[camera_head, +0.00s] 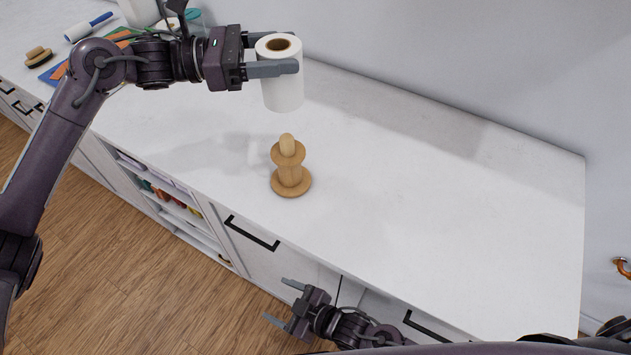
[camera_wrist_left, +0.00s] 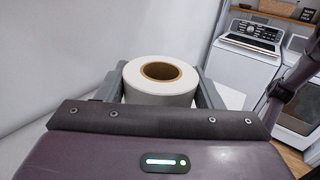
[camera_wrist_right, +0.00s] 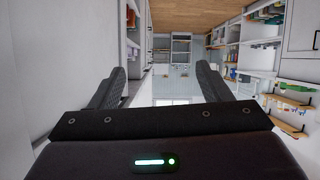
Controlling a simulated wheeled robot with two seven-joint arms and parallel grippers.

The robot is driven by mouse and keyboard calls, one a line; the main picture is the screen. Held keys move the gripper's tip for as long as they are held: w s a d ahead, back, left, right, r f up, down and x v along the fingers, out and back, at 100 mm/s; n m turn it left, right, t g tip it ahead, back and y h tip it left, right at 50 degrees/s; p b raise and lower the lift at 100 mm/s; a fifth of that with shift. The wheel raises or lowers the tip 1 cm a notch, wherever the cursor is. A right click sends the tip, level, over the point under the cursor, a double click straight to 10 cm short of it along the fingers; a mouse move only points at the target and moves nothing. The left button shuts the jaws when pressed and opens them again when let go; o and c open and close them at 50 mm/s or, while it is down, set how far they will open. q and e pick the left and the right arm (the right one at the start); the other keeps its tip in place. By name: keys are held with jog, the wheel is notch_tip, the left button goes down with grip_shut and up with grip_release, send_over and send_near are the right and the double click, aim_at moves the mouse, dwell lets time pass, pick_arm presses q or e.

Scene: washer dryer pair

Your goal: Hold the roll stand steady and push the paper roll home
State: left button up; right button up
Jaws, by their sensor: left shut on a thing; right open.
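The white paper roll (camera_head: 282,88) with a brown core is upright in the air above the counter, behind the stand in the head view. My left gripper (camera_head: 274,68) is shut on it, one finger on each side; the roll also shows between the fingers in the left wrist view (camera_wrist_left: 160,82). The wooden roll stand (camera_head: 290,172) stands upright on the white counter, with a round base, a collar and a short peg, and nothing on it. My right gripper (camera_head: 285,303) is open and empty, low in front of the counter's front edge, apart from the stand.
The counter (camera_head: 440,200) is clear to the right of the stand. A lint roller (camera_head: 88,27), a brush (camera_head: 38,56) and colourful flat items (camera_head: 62,70) lie at the far left. Drawer handles (camera_head: 251,233) stick out of the front. A washer (camera_wrist_left: 243,62) shows in the left wrist view.

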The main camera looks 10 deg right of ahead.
aim_at(298, 172)
jog(key=w+a+r+n+t+y, duration=0.1)
jog(key=a+r+n+y, duration=0.15)
jog(key=r, duration=0.55)
jog(key=a+r+n+y, duration=0.15)
jog(key=r+n, duration=0.25)
jog(key=r, duration=0.5)
jog(key=w+a+r+n+t+y, duration=0.1)
jog(key=r+n+y, duration=0.15)
jog(key=r, duration=0.55)
jog(key=w+d+f+n+t+h, duration=0.1)
jog(key=w+d+n, duration=0.3)
jog(key=n, duration=0.4)
jog(key=w+d+f+n+t+h, duration=0.1)
jog(key=w+d+f+n+h, duration=0.1)
jog(key=w+d+n, duration=0.3)
jog(key=w+d+f+n+t+h, duration=0.1)
jog(key=w+d+n, duration=0.4)
jog(key=n, duration=0.5)
jog(key=shift+w+d+f+n+h, duration=0.15)
jog(key=shift+w+h, duration=0.05)
jog(key=shift+w, duration=0.3)
jog(key=shift+w+d+f+n+h, duration=0.1)
jog(key=shift+w+f+n+h, duration=0.05)
jog(key=shift+w, duration=0.35)
jog(key=shift+w+a, duration=0.1)
jog(key=shift+w, duration=0.1)
jog(key=x, duration=0.6)
jog(key=shift+w+a, duration=0.35)
